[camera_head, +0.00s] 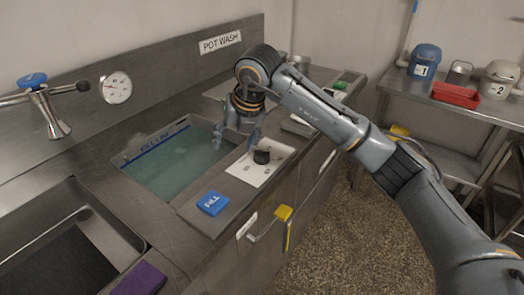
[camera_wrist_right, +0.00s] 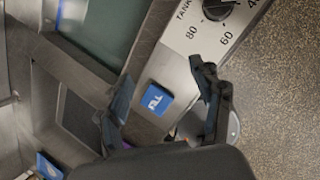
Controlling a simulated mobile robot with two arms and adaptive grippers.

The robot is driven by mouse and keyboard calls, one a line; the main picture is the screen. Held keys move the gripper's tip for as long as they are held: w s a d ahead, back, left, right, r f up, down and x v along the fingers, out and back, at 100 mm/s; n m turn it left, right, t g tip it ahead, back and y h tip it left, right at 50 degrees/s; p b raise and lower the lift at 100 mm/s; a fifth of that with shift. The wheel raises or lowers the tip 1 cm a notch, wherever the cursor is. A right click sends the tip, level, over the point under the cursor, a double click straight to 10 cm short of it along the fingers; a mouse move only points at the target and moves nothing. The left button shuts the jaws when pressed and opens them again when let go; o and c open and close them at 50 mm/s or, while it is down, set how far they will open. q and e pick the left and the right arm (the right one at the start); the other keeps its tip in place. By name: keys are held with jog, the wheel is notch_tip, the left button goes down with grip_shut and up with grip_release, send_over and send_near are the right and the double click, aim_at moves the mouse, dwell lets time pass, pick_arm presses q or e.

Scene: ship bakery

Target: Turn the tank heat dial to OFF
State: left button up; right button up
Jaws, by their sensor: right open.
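The tank heat dial is a black knob (camera_head: 262,157) on a white plate (camera_head: 251,173) at the front edge of the sink counter, to the right of the water-filled tank. In the right wrist view the knob (camera_wrist_right: 217,8) shows at the top, cut by the frame edge, with the marks 40, 60 and 80 around it. An OFF mark cannot be made out. My left gripper is not in view.
The tank (camera_head: 133,168) holds greenish water. A yellow-handled thing (camera_head: 283,213) hangs at the front edge. A tap (camera_head: 45,105) and gauge (camera_head: 116,88) are at the left. A shelf with pots and a red tray (camera_head: 456,95) stands right.

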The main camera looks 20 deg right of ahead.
aim_at(262, 152)
jog(key=d+r+m+h, duration=0.2)
jog(key=d+r+h, duration=0.1)
jog(key=d, duration=0.4)
jog(key=x, duration=0.4)
jog(key=p+x, duration=0.1)
jog(key=x, duration=0.4)
jog(key=w+p+x, duration=0.1)
jog(key=x, duration=0.3)
jog(key=shift+w+d+f, duration=0.1)
jog(key=shift+d+f, duration=0.05)
jog(key=shift+d, duration=0.1)
jog(key=c, duration=1.1)
jog(key=shift+c, duration=0.2)
